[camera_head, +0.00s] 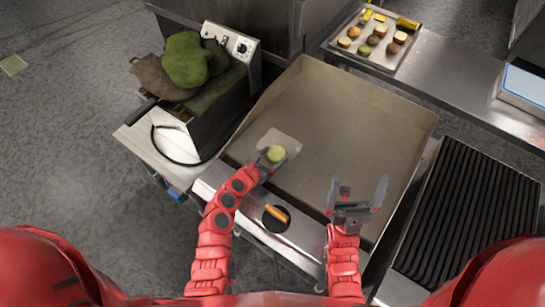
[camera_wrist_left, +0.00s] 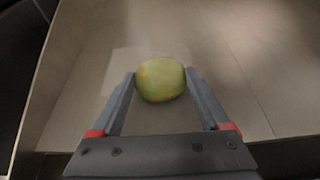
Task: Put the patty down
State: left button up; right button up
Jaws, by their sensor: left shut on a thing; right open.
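In the left wrist view the patty (camera_wrist_left: 160,82) sits between the fingertips of the left gripper (camera_wrist_left: 160,76). A pale square patch (camera_wrist_left: 118,72) shows on the griddle behind it. I cannot tell whether the patty touches the surface. My right gripper (camera_head: 357,195) is open and empty over the griddle's near right part.
A ribbed grill (camera_head: 470,210) stands right of the griddle. A fryer (camera_head: 190,130) with green mitts (camera_head: 187,62) stands to the left. A tray (camera_head: 358,56) of several food pieces lies on the back-right counter. A wooden-handled tool (camera_head: 276,214) lies at the front. Most of the griddle is clear.

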pick_arm(q)
jog(key=shift+w+a+f, duration=0.1)
jog(key=shift+a+f, duration=0.05)
jog(key=shift+f, duration=0.25)
jog(key=shift+f, duration=0.1)
jog(key=o, duration=1.3)
jog(key=shift+c, duration=0.2)
